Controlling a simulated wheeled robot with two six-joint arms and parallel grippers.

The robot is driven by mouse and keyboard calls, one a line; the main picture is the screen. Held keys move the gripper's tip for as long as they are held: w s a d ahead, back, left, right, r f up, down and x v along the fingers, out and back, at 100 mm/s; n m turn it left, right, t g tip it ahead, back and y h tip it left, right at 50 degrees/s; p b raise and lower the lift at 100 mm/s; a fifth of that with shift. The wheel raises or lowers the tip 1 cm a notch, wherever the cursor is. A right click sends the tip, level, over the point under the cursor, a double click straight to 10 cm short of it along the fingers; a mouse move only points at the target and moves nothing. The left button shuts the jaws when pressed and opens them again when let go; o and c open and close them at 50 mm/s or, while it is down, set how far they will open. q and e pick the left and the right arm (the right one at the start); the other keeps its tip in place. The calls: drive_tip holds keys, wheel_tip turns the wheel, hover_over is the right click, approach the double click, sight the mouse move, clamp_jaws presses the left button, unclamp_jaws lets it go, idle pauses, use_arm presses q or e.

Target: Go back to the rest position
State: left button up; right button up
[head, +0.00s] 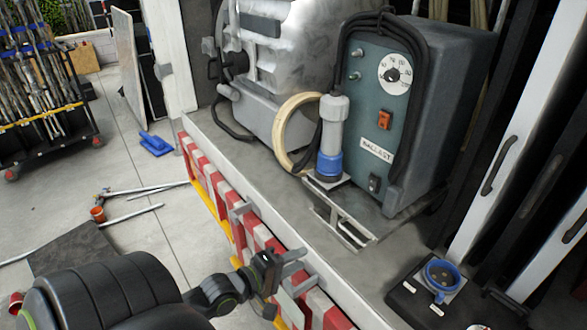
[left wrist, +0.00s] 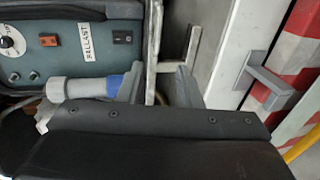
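My left gripper (head: 287,264) is in front of the truck's ledge, beside the red-and-white striped edge, apart from the ballast box. In the left wrist view its two grey fingers (left wrist: 160,88) show spread apart with nothing held between them. My right gripper is in neither view. A grey and blue connector (head: 331,145) stands upright on a small metal bracket (head: 345,215) in front of the ballast box (head: 378,120). The connector also shows in the left wrist view (left wrist: 92,86), lying sideways in that picture.
A blue cup-like socket (head: 442,274) sits on a black base at the right. The striped edge (head: 225,195) with grey clips runs along the ledge. A wheeled cart of poles (head: 40,85) stands far left; rods (head: 135,215) lie on the otherwise fairly open floor.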

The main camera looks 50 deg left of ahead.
use_arm(q)
drive_tip(key=shift+s, duration=0.15)
idle(0.5)
drive_tip(key=s+a+f+m+g+y+b, duration=0.1)
drive_tip(key=s+a+f+m+g, duration=0.1)
drive_tip(key=f, duration=0.8)
drive_tip(key=s+a+f+m+g+y+b, duration=0.1)
drive_tip(key=s+a+f+m+g+y, duration=0.15)
drive_tip(key=f, duration=0.75)
drive_tip(key=s+a+f+m+g+y+b, duration=0.1)
drive_tip(key=s+a+f+g, duration=0.15)
drive_tip(key=f, duration=0.65)
drive_tip(key=s+d+f+m+g+b, duration=0.1)
drive_tip(key=s+d+f+m+g, duration=0.1)
drive_tip(key=s+f, duration=0.6)
drive_tip(key=s+d+f+m+g+h+b, duration=0.1)
drive_tip(key=s+d+f+m+g, duration=0.1)
drive_tip(key=s+d+f+m, duration=0.3)
drive_tip(key=s+d+f+m+g+b, duration=0.1)
drive_tip(key=s+d+f+m+g, duration=0.2)
drive_tip(key=s+f, duration=0.7)
drive_tip(key=shift+s+d+f, duration=0.3)
drive_tip(key=shift+s+d, duration=0.05)
drive_tip(key=shift+d, duration=0.5)
